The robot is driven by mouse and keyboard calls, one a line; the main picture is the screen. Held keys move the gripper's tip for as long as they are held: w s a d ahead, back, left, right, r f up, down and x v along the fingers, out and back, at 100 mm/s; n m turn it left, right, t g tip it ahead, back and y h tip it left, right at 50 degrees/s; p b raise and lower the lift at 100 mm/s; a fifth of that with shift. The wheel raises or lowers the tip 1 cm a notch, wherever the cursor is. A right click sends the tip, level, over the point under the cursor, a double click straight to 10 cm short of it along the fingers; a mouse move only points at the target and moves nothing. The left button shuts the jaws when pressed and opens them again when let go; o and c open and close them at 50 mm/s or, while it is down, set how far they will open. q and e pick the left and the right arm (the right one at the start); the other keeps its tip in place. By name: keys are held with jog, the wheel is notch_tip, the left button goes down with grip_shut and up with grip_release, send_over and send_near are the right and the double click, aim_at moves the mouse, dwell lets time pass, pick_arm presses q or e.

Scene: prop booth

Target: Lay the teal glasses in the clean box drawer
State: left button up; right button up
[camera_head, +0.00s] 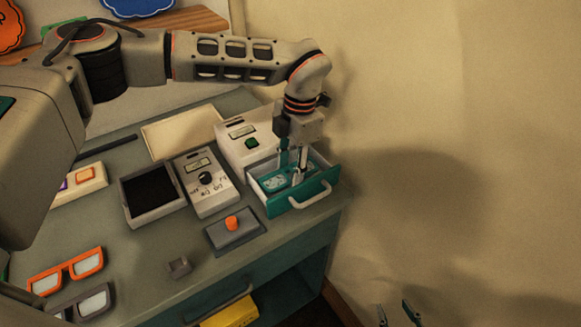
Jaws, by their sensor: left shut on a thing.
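The teal glasses (274,184) are inside the open drawer (321,199), with their pale lenses facing up. The drawer has a teal front with a light handle and sticks out of a white box (235,137) with a small display and a green button. My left gripper (292,178) reaches straight down into the drawer and is shut on the glasses. Its fingers hide part of them, and I cannot tell whether they touch the drawer floor. My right gripper (397,313) shows only its fingertips at the bottom edge, apart and empty, away from the table.
A grey box with a dial (205,181) and a dark-lined tray (150,192) stand left of the drawer. A grey block with an orange knob (232,224) is in front. Orange-framed glasses (68,270) and grey-framed glasses (86,303) lie at the front left.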

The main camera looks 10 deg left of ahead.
pick_arm(q)
jog(key=shift+f, duration=0.1)
dwell(0.7)
jog(key=o, duration=1.1)
jog(key=shift+c, duration=0.8)
jog(key=shift+o, duration=1.7)
jog(key=shift+w+r+p, duration=0.1)
jog(key=shift+r+p, duration=0.65)
jog(key=shift+r, duration=0.35)
jog(key=shift+a+r+p, duration=0.15)
jog(key=shift+r+p, duration=1.05)
jog(key=shift+r, duration=0.6)
jog(key=shift+r+p, duration=0.55)
jog(key=shift+r, duration=0.55)
jog(key=shift+s, duration=0.2)
